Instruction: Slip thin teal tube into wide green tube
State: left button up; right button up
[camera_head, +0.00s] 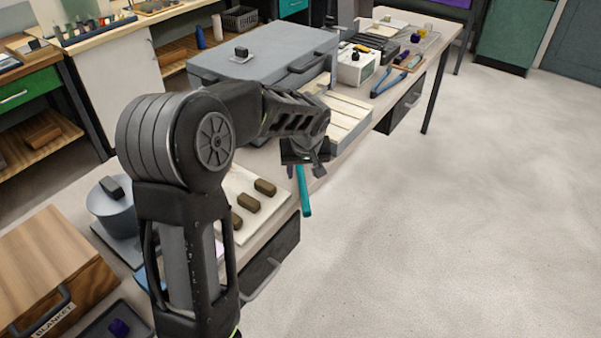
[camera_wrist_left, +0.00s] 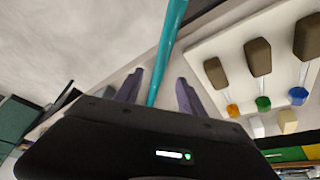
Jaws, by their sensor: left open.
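The thin teal tube (camera_head: 303,192) shows below my left gripper (camera_head: 304,165) at the table's front edge. In the left wrist view the teal tube (camera_wrist_left: 167,45) runs between the two fingers of the left gripper (camera_wrist_left: 160,77), with a gap to each finger. The left gripper is open around it. The tube's upper end is hidden behind the gripper in the head view. I cannot pick out a wide green tube for certain. My right gripper is not in view.
A white board (camera_head: 262,207) with brown blocks (camera_head: 265,187) lies beside the gripper. In the left wrist view thin rods join the blocks to orange, green (camera_wrist_left: 263,103) and blue ends. A large grey case (camera_head: 262,55) stands behind. Open floor (camera_head: 450,200) lies to the right.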

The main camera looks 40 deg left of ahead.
aim_at(302, 180)
pick_arm(q)
jog(key=p+x, duration=0.1)
jog(key=x, duration=0.4)
jog(key=shift+f, duration=0.15)
jog(key=shift+c, duration=0.2)
dwell(0.3)
grip_shut()
dwell(0.4)
